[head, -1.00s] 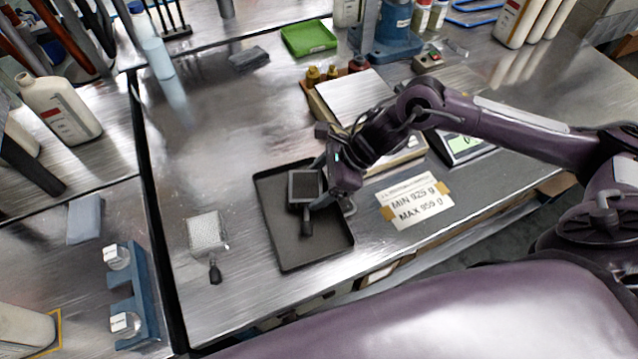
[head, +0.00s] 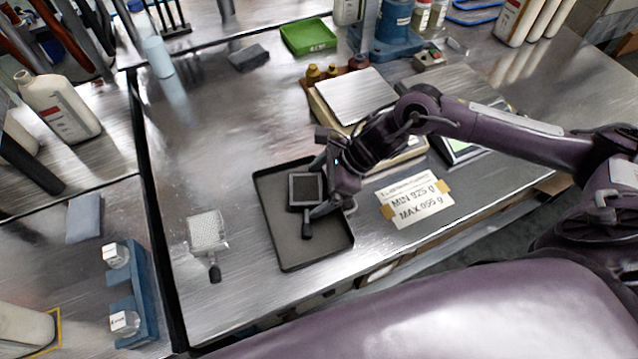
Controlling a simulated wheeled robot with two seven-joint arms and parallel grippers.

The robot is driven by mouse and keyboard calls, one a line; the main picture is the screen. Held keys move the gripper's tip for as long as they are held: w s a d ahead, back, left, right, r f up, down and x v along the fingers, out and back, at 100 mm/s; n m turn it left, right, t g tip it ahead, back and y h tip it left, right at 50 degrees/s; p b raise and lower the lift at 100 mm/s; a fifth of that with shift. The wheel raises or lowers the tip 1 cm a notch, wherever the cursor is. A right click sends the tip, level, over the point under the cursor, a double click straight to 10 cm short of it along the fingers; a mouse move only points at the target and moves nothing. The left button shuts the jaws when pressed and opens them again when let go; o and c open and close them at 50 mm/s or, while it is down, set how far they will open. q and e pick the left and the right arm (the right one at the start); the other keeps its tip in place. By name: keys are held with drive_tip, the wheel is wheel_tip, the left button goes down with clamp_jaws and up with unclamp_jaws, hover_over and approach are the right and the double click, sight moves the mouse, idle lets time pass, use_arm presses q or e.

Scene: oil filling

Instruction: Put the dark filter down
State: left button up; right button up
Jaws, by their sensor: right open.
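The dark filter (head: 306,190) is a square framed piece with a short black handle pointing toward the front. It shows over the black tray (head: 295,256), near the tray's middle and right side. My right gripper (head: 325,203) is at the filter's right side, with its jaws open and close around that edge. Whether the filter rests fully on the tray floor is hard to tell. My left gripper is not in view.
A clear textured filter (head: 207,232) with a black handle lies left of the tray. A MIN/MAX label (head: 415,202) is right of the tray. A scale with a steel plate (head: 355,95) stands behind. The bench (head: 205,150) behind and left of the tray is clear.

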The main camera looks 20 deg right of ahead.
drive_tip(key=shift+r, duration=0.25)
drive_tip(key=shift+d+r, duration=0.2)
drive_tip(key=shift+d, duration=0.1)
drive_tip(key=b+v, duration=0.1)
drive_tip(key=v, duration=1)
drive_tip(key=shift+s, duration=0.15)
